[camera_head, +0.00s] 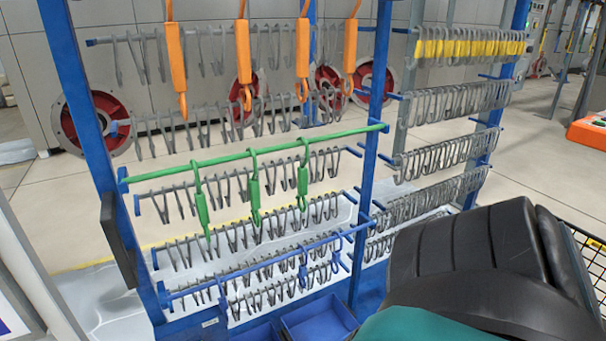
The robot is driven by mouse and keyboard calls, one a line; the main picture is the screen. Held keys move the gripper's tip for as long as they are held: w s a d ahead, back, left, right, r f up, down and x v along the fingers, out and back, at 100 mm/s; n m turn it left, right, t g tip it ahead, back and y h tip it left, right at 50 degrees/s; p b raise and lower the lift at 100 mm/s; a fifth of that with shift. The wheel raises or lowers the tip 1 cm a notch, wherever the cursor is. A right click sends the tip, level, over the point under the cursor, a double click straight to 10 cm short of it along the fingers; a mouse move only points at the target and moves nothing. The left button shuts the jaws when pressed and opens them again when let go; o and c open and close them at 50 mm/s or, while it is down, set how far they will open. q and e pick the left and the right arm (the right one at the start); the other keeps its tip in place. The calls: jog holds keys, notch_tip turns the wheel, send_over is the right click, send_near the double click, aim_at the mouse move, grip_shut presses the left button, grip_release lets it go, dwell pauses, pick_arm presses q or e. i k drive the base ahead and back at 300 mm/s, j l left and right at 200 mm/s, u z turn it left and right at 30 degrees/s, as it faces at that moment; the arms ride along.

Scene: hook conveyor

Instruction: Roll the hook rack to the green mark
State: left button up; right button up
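The hook rack (370,150) is a blue frame with upright posts and several horizontal bars. Rows of grey metal hooks hang from the bars. One bar is green (250,152) and carries 3 green hooks (254,195). A lower blue bar (260,266) carries blue hooks. Orange hooks (243,52) hang across the top of the rack. A black box (117,240) sits on the left post. I see no green mark on the visible floor. Neither gripper shows in the head view.
Blue bins (318,320) stand at the rack's foot. A black and teal padded shape (480,260) covers the lower right; I cannot tell what it is. Red round parts (95,122) stand by the grey wall behind. An orange box (588,133) is at far right. Tiled floor (540,160) is open there.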

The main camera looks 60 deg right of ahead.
aim_at(364, 290)
jog(key=z, duration=2.3)
